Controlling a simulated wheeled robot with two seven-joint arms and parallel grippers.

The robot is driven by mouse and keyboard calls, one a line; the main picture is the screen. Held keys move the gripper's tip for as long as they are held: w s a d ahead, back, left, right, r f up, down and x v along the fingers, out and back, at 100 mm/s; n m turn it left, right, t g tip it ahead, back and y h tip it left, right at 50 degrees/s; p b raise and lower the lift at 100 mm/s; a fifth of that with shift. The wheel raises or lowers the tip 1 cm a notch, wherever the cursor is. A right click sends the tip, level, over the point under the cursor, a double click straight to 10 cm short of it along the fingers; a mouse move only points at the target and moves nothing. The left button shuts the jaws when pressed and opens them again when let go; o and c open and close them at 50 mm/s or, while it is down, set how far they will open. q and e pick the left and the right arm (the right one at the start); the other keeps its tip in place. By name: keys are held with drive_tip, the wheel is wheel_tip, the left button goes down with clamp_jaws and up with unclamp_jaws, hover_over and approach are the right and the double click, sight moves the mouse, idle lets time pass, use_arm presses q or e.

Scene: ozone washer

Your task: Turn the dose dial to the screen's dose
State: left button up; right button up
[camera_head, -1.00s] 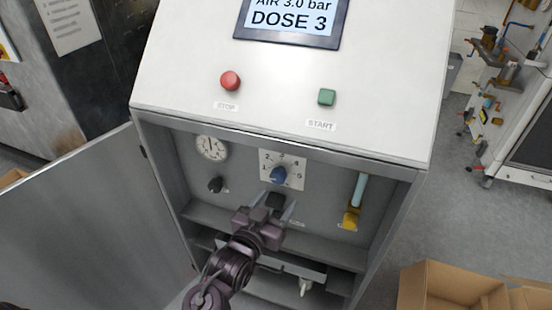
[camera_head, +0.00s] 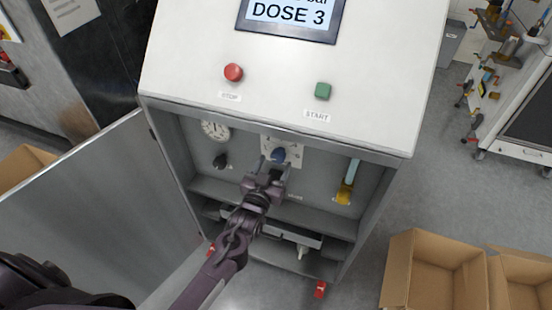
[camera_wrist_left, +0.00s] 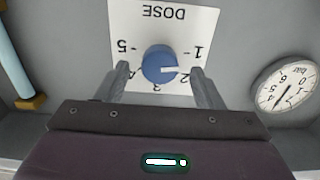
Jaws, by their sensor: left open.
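The screen (camera_head: 292,14) on the cabinet top reads DOSE 3. The blue dose dial (camera_head: 279,154) sits on a white scale plate inside the open cabinet. In the left wrist view the picture is upside down; the dial (camera_wrist_left: 158,66) has a white pointer mark directed at about the 2. My left gripper (camera_head: 270,167) is in front of the dial. In the wrist view its open fingers (camera_wrist_left: 160,80) lie on either side of the dial, with gaps visible between them and the knob. My right gripper is not in view.
A pressure gauge (camera_head: 215,130) and a black knob (camera_head: 220,160) are left of the dial. The open cabinet door (camera_head: 100,205) stands at the left. Red STOP (camera_head: 233,72) and green START (camera_head: 323,91) buttons are above.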

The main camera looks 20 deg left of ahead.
use_arm(q)
drive_tip(key=shift+w, duration=1.15)
drive_tip(key=c, duration=1)
drive_tip(key=shift+o, duration=0.2)
